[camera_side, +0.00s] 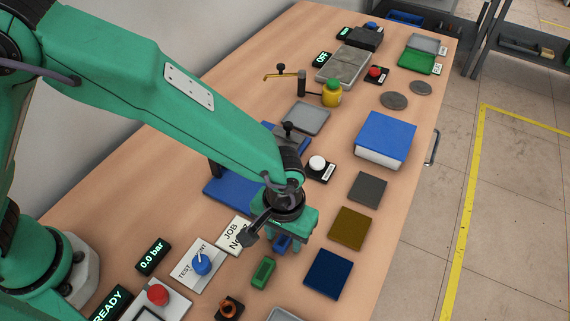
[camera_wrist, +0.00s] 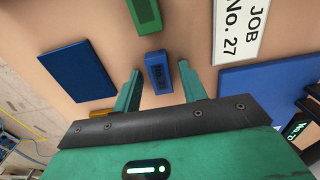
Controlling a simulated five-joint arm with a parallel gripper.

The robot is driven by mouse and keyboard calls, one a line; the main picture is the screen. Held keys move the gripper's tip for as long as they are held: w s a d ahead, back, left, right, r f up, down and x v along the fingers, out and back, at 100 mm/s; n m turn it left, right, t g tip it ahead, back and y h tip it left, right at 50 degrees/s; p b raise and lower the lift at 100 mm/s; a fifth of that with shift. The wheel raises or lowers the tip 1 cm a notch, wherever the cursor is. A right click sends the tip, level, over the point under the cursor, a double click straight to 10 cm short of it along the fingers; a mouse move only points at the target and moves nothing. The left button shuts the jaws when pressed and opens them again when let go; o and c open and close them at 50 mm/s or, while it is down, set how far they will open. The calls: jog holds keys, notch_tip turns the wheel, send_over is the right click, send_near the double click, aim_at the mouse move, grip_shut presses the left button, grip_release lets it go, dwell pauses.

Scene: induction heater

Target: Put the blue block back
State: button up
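The small blue block (camera_side: 283,242) is on the table under my gripper (camera_side: 285,246), partly hidden by it. In the wrist view, the blue block (camera_wrist: 158,73), with dark marking on its near face, shows between the two green fingers of my gripper (camera_wrist: 160,76). The gripper is open, with a gap on both sides of the block. I cannot tell exactly how far the fingertips are above the table. A dark blue square pad (camera_side: 328,273) lies to the right of the block in the side view; it also shows in the wrist view (camera_wrist: 77,76).
A green block (camera_side: 263,272) stands close to the blue one. A JOB No. 27 card (camera_wrist: 238,30) and a larger blue plate (camera_side: 232,196) lie nearby. Olive (camera_side: 352,227) and grey (camera_side: 367,189) pads and a blue-topped box (camera_side: 385,139) line the table's right side.

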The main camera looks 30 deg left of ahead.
aim_at(284, 238)
jog(key=shift+r, duration=0.15)
notch_tip(284, 238, up, 12)
dwell(0.9)
dwell(0.5)
